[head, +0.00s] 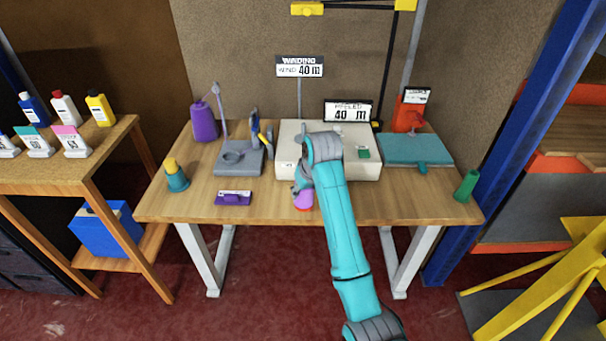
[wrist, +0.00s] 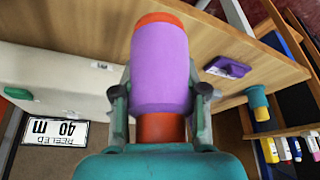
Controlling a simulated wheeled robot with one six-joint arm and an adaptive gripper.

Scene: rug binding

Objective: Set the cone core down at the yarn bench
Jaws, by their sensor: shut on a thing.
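The cone core (wrist: 160,65) is wound in purple, with orange-red showing at both ends. My gripper (wrist: 162,95) is shut on it, one finger on each side. In the head view the purple of the cone core (head: 303,197) shows just below my gripper (head: 302,187), near the front edge of the yarn bench (head: 258,203). My wrist hides part of it. I cannot tell whether the cone core touches the bench top.
Behind my gripper stands a cream winding box (head: 365,170) with a "40 m" display. A teal board (head: 415,150) and a green cone (head: 466,186) are right. Bare wood lies between.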

